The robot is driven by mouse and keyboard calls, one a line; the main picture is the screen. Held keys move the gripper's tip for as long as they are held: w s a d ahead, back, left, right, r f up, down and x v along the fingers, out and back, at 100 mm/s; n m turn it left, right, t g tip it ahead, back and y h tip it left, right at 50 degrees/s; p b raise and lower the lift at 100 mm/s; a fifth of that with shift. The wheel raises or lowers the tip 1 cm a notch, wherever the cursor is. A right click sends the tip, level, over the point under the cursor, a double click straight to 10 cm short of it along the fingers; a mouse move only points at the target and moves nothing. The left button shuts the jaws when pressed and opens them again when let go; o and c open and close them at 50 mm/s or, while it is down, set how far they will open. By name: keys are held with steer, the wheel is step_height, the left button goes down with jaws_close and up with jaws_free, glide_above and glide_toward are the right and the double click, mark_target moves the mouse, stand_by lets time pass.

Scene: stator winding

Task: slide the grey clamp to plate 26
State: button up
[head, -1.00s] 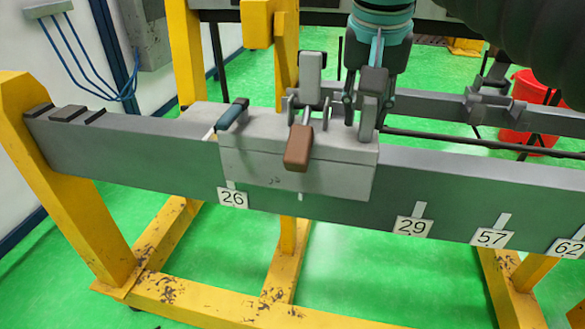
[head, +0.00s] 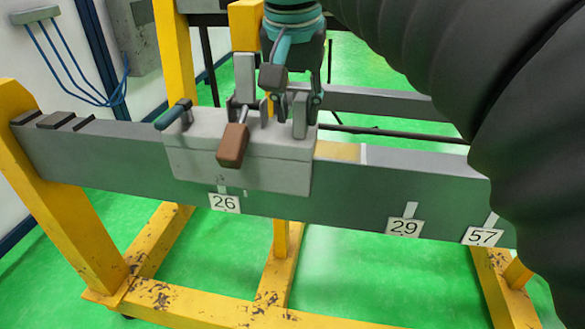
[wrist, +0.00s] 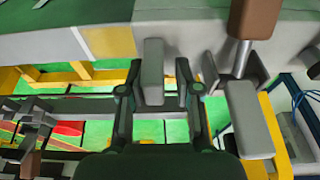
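The grey clamp (head: 240,165) sits astride the grey rail (head: 350,200) near its left part. Plate 26 (head: 224,203) is on the rail's front face just under the clamp. A brown-tipped lever (head: 233,145) leans forward off the clamp. My gripper (head: 301,112) points down at the clamp's right end. In the wrist view its fingers (wrist: 160,90) stand apart on either side of a grey upright post (wrist: 153,70), with a gap visible on the right; the left finger is close to it or touching.
Plate 29 (head: 404,227) and plate 57 (head: 482,236) are farther right on the rail. Dark blocks (head: 52,119) sit on the rail's left end. A yellow frame (head: 60,205) carries the rail. The rail top between the clamp and those blocks is clear.

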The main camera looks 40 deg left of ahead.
mark_target(271, 127)
steer(key=shift+s+a, duration=0.55)
steer(key=shift+a, duration=0.3)
steer(key=shift+s+a, duration=0.55)
steer(key=shift+a, duration=0.25)
steer(key=shift+s+a, duration=0.25)
steer(key=shift+a, duration=0.15)
steer(key=shift+w+d, duration=0.1)
steer(key=shift+d, duration=0.15)
steer(key=shift+o, duration=1.4)
